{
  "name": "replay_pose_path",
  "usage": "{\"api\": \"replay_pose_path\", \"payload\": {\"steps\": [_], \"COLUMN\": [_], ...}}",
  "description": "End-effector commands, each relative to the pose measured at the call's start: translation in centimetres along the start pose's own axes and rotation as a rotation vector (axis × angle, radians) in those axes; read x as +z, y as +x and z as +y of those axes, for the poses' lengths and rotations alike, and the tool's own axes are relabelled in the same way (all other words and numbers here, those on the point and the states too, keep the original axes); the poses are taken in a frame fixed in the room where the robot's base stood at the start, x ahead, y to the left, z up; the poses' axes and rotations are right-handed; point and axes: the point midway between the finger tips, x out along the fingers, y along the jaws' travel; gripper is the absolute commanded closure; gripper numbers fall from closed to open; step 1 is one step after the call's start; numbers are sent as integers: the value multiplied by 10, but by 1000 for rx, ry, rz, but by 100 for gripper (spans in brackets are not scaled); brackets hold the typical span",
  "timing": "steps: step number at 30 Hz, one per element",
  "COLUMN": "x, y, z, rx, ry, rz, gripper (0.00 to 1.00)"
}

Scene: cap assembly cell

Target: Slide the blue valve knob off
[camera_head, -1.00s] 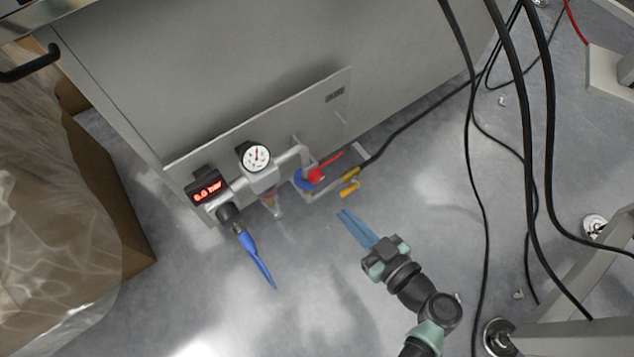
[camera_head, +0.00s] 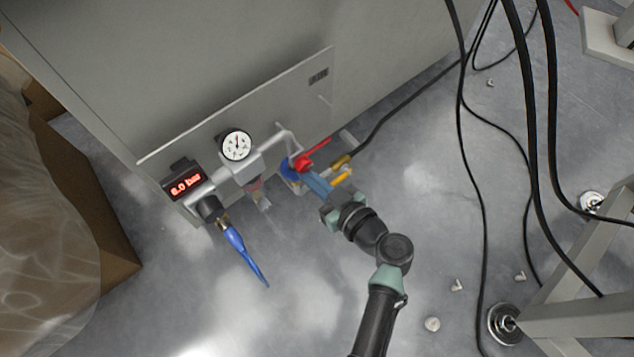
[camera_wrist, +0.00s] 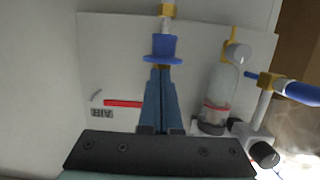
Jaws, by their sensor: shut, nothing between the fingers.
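The blue valve knob (camera_head: 288,168) sits on the pipework at the lower part of the panel, beside the red lever. In the wrist view the blue knob (camera_wrist: 163,47) shows a wide flange at its near end and a brass fitting beyond it. My gripper (camera_head: 307,179) has blue fingers reaching in from the lower right, with the tips close to the knob. In the wrist view my gripper (camera_wrist: 160,72) has its fingertips together and empty, right at the knob's flange. I cannot tell whether they touch it. The fingers partly hide the valve body.
A round gauge (camera_head: 237,145), a lit display (camera_head: 185,186) and a blue hose (camera_head: 245,255) are to the left. Black cables (camera_head: 463,100) hang at the right.

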Motion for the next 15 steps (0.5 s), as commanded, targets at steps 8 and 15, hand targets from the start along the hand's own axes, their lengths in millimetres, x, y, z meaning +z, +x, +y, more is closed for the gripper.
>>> {"api": "replay_pose_path", "payload": {"steps": [8,15], "x": [0,14], "y": [0,4], "z": [0,0], "rx": [-1,-1], "ry": [0,0], "rz": [0,0], "gripper": [100,100]}}
